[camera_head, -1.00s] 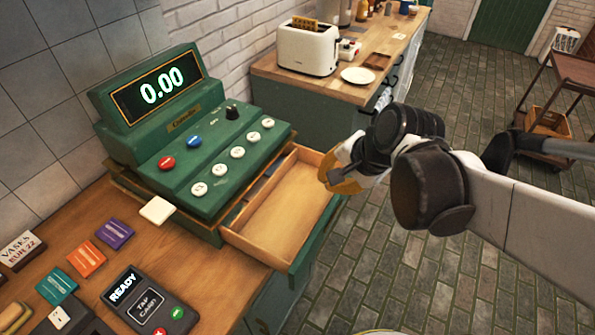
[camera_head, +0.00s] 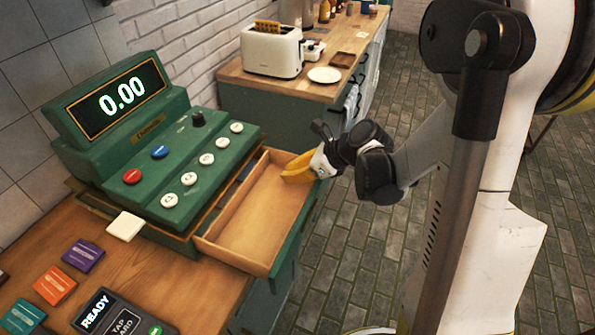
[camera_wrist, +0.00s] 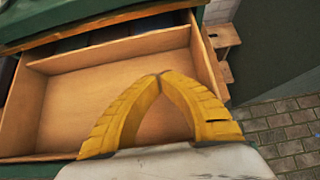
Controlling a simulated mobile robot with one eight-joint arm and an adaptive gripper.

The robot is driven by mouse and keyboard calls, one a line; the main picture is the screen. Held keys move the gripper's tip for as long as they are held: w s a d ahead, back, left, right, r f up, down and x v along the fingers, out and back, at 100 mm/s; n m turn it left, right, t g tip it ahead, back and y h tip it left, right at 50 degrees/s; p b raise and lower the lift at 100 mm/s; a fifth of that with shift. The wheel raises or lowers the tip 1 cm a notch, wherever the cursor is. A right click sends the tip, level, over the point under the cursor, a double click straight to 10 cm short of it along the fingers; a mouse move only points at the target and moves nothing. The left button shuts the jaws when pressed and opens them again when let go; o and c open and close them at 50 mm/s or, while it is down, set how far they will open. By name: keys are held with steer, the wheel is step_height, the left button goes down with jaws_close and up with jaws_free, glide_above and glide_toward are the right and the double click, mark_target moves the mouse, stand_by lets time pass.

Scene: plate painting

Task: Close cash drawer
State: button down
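The green cash register (camera_head: 165,150) stands on the wooden counter, its display reading 0.00. Its cash drawer (camera_head: 262,262) is pulled out toward the lower right, with a bare wooden inside and a green front. My gripper (camera_head: 287,176) is at the drawer's far right corner, its yellow fingers over or just inside the rim. In the wrist view my gripper (camera_wrist: 160,76) has its curved yellow fingers meeting at the tips, with nothing between them. The drawer's wooden floor (camera_wrist: 80,100) shows beyond the fingers. Whether the fingers touch the drawer cannot be told.
A card reader (camera_head: 115,312), coloured cards (camera_head: 84,254) and a white card (camera_head: 125,226) lie on the counter. A second counter with a toaster (camera_head: 272,50) and a white plate (camera_head: 324,75) stands behind. The brick floor right of the drawer is clear.

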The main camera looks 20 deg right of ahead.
mark_target(259, 165)
steer(key=b+x, duration=0.1)
steer(key=x, duration=0.3)
steer(key=shift+w+a+b, duration=0.3)
steer(key=shift+w+a, duration=0.55)
steer(key=shift+w+a+r, duration=0.15)
steer(key=shift+w+a, duration=0.3)
steer(key=shift+w, duration=0.05)
steer(key=w+a, duration=0.3)
steer(key=shift+w+a, duration=0.3)
steer(key=shift+s+d, duration=0.15)
